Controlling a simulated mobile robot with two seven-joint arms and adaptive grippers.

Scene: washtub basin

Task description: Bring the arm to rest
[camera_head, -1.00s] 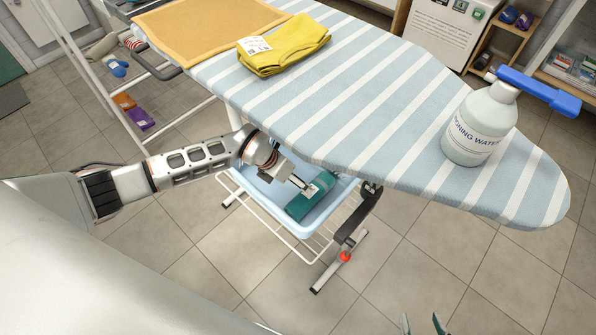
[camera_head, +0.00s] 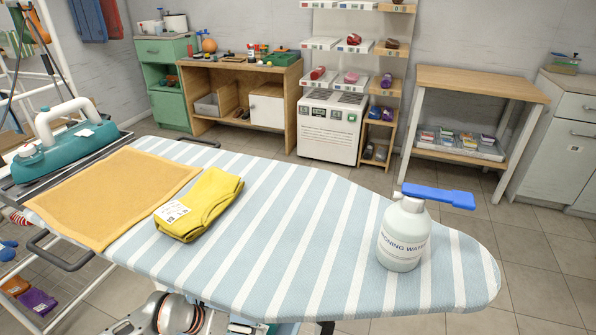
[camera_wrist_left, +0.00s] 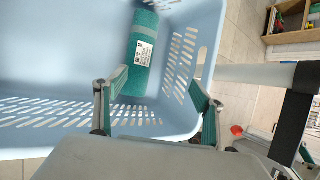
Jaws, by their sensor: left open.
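My left arm (camera_head: 170,314) enters at the bottom of the head view, beside the near edge of the ironing board. Its gripper is mostly hidden there by the board. In the left wrist view my left gripper (camera_wrist_left: 158,78) is open, with its two green-padded fingers apart and nothing between them. A rolled teal towel (camera_wrist_left: 140,72) with a white label lies in the light blue basin (camera_wrist_left: 60,140) beyond the fingertips. My right gripper is not in view.
The striped ironing board (camera_head: 300,215) carries a white bottle (camera_head: 400,240) with a blue top, a folded yellow cloth (camera_head: 205,200) and an orange mat (camera_head: 110,190). A teal iron (camera_head: 65,150) stands at the left. A dark board leg (camera_wrist_left: 290,130) is right of the gripper.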

